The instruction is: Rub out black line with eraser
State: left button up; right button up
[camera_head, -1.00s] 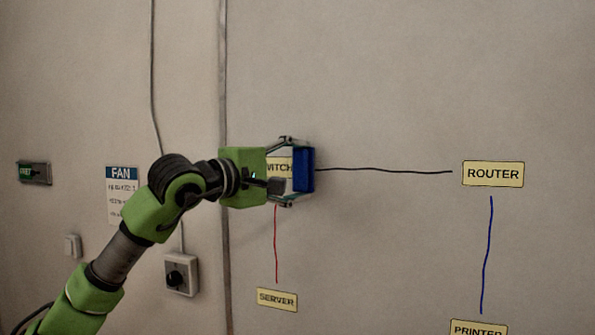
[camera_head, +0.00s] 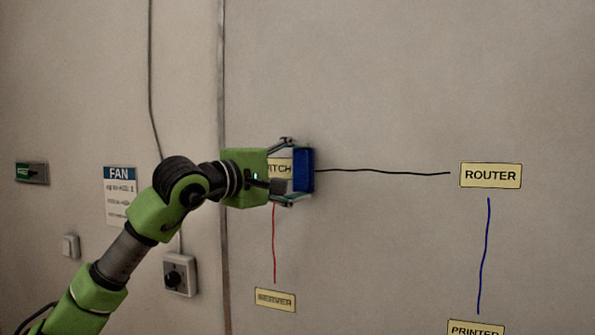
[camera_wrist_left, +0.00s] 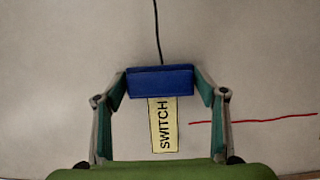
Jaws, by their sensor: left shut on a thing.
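A black line (camera_head: 385,171) runs across the wall from the blue eraser to near the ROUTER label (camera_head: 490,175). My left gripper (camera_head: 291,171) is shut on the eraser (camera_head: 304,170), which sits at or close to the wall at the line's left end. In the left wrist view the eraser (camera_wrist_left: 161,81) lies between the two fingers, and the black line (camera_wrist_left: 156,32) leads away from its far edge. The SWITCH label (camera_wrist_left: 163,125) is next to the eraser, partly hidden by my gripper in the head view. My right gripper is not in view.
A red line (camera_head: 274,245) runs down to the SERVER label (camera_head: 275,299). A blue line (camera_head: 484,255) runs from ROUTER to the PRINTER label (camera_head: 475,328). A FAN sign (camera_head: 120,195) and a knob box (camera_head: 180,275) are at the left. The wall above the black line is bare.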

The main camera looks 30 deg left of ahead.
pick_arm(q)
jog(key=shift+w, duration=0.3)
